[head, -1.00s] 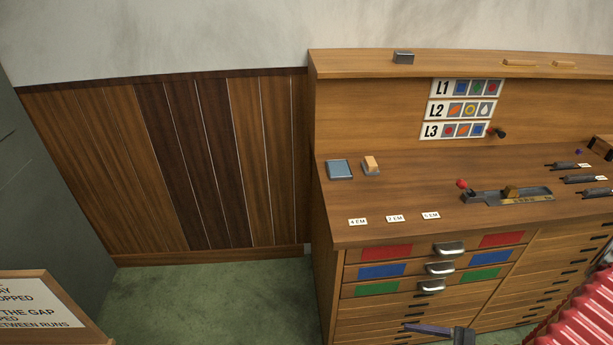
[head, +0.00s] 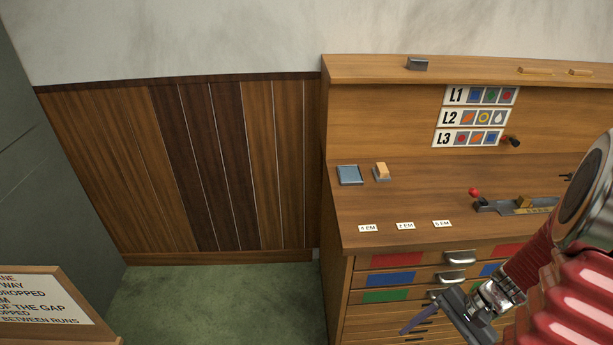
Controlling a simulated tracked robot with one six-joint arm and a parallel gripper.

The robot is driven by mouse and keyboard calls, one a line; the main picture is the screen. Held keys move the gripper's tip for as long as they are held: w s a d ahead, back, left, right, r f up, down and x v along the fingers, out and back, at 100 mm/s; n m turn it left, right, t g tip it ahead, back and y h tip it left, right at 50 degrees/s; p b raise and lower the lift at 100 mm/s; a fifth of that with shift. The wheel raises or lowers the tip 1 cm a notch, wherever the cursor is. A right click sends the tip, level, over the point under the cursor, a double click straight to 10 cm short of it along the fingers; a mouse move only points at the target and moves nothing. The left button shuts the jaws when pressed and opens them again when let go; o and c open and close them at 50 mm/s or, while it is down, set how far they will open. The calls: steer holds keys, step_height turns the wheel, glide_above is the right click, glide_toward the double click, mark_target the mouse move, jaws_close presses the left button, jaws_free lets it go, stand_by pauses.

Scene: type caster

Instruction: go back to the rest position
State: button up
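My gripper (head: 432,317) is at the lower right of the head view, in front of the drawers of the wooden cabinet (head: 348,270). My red arm comes in from the right edge and covers the right part of the cabinet. A dark finger points down and left. The view does not show clearly whether the fingers are apart, and I see nothing held between them.
The cabinet top holds a blue pad (head: 350,175), a small wood-topped block (head: 381,172), white labels (head: 405,226) and a metal stick with a red knob (head: 475,192). A sign (head: 45,305) stands at lower left. Green floor (head: 210,300) is clear between.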

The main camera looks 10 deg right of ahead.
steer(key=a+r+n+t+h, duration=0.2)
steer(key=a+r+n, duration=0.2)
steer(key=r, duration=0.4)
steer(key=w+a+r+n+t+h, duration=0.1)
steer(key=a+r+n, duration=0.3)
steer(key=r, duration=0.4)
steer(key=w+a+r+n+t+h, duration=0.1)
steer(key=a+r+n+t+h, duration=0.2)
steer(key=a+r, duration=0.3)
steer(key=shift+a+r+n+h, duration=0.15)
steer(key=shift+r+n+h, duration=0.35)
steer(key=shift+r+n, duration=0.6)
steer(key=shift+r, duration=0.15)
